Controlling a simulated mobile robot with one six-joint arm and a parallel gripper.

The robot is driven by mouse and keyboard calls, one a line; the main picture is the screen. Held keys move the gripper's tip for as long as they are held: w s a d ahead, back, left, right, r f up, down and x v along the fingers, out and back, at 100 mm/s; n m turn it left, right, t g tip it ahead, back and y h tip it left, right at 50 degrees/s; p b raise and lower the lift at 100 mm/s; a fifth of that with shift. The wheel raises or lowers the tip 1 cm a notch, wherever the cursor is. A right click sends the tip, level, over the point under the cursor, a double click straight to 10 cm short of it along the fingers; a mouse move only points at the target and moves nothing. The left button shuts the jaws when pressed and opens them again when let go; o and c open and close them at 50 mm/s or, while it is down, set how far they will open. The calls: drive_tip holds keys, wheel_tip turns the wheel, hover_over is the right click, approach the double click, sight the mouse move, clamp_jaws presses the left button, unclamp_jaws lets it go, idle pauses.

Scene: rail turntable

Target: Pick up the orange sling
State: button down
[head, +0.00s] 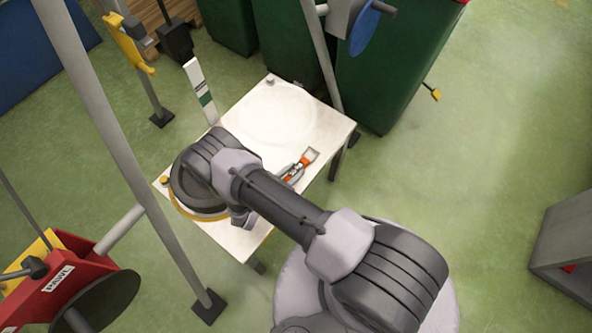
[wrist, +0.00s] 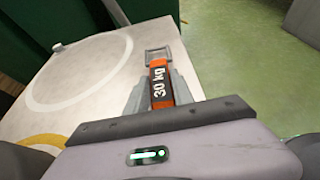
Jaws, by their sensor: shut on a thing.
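The orange sling (wrist: 159,82) is a short strap with "30 kg" in white on a dark patch and a metal buckle at its far end. My gripper (wrist: 157,88) is shut on it, with one grey finger on each side of the strap in the wrist view. In the head view the sling (head: 309,157) shows small at the right part of the white table (head: 325,119), with my gripper (head: 295,170) at it. My arm hides part of the table. I cannot tell whether the sling touches the tabletop.
The table has a faint grey ring and a yellow ring (wrist: 40,141). A small knob (head: 270,80) stands at its far corner. Grey posts (head: 107,117), a red machine (head: 62,285) and green cabinets (head: 395,75) surround it. The green floor at right is open.

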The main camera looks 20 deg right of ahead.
sight(294, 173)
wheel_tip(294, 173, up, 4)
drive_tip(key=p, duration=0.2)
drive_tip(key=shift+p, duration=0.4)
drive_tip(key=s+a+p, duration=0.1)
drive_tip(key=s+a, duration=0.2)
drive_tip(key=s, duration=0.1)
drive_tip(key=s+a+p, duration=0.1)
drive_tip(key=s+a, duration=0.2)
drive_tip(key=s, duration=0.1)
drive_tip(key=s+a+r+p, duration=0.1)
drive_tip(key=s+a, duration=0.2)
drive_tip(key=s, duration=0.1)
drive_tip(key=shift+s+a+p, duration=0.35)
drive_tip(key=shift+s+p, duration=0.05)
